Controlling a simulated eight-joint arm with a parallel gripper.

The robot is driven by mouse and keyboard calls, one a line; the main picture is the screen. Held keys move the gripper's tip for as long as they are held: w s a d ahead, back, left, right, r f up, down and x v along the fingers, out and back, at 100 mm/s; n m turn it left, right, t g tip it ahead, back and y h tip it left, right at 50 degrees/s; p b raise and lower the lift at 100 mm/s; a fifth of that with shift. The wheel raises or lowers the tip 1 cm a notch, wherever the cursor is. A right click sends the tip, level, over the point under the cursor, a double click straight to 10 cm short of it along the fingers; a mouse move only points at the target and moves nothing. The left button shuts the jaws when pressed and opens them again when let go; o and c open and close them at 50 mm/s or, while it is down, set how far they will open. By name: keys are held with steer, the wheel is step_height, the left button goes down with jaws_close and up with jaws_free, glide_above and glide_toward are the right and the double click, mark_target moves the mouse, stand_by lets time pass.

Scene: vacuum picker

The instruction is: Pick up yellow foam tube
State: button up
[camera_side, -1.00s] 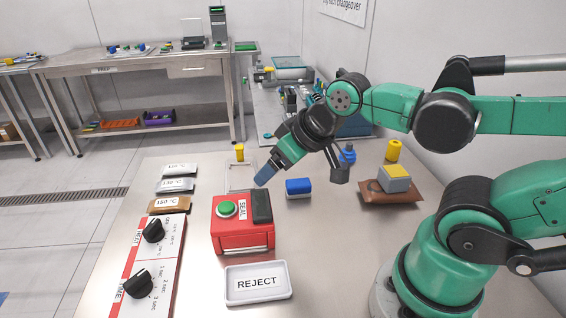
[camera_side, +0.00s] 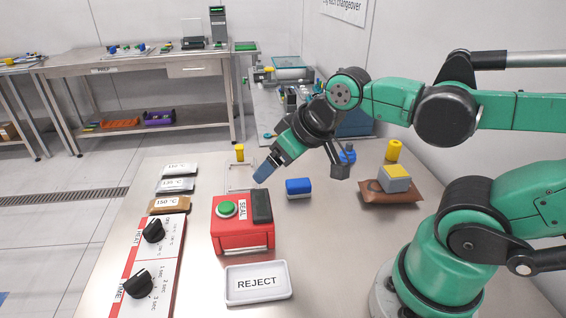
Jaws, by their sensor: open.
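Two small yellow cylinders stand upright, and I cannot tell which is the foam tube. One yellow cylinder (camera_side: 240,152) is at the far edge of the steel table, behind a white wire frame. The other yellow cylinder (camera_side: 394,150) is at the back right, behind a brown pouch. My gripper (camera_side: 264,172) hangs in the air over the middle of the table, its blue tip pointing down and left. It is open, holds nothing visible and is apart from both cylinders. It is nearer in the picture to the left one. Its jaw details are too small to see.
A blue and white block (camera_side: 298,188) lies below and right of my gripper. A red SEAL box (camera_side: 243,236) stands in front, with a REJECT tray (camera_side: 243,296) nearer. A blue bottle (camera_side: 348,151) is partly hidden by my wrist. The brown pouch (camera_side: 376,198) carries a grey-yellow block.

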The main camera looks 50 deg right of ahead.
step_height(320, 180, up, 4)
steer(key=r, duration=0.1)
steer(key=w+d+n+g+h, duration=0.2)
steer(key=d+n+g+h, duration=0.4)
steer(key=d, duration=1.1)
steer(key=n+g+h, duration=0.3)
steer(key=g+h, duration=0.1)
steer(key=g, duration=0.6)
glide_above(399, 150)
steer(key=w+a, duration=0.2)
steer(key=w, duration=0.2)
steer(key=shift+n, duration=0.4)
step_height(399, 150, down, 17)
steer(key=shift+s+d, duration=0.1)
steer(key=shift+s, duration=0.05)
steer(key=shift+s+d+f, duration=0.1)
steer(key=shift+f, duration=0.2)
steer(key=shift+x, duration=2.65)
jaws_close()
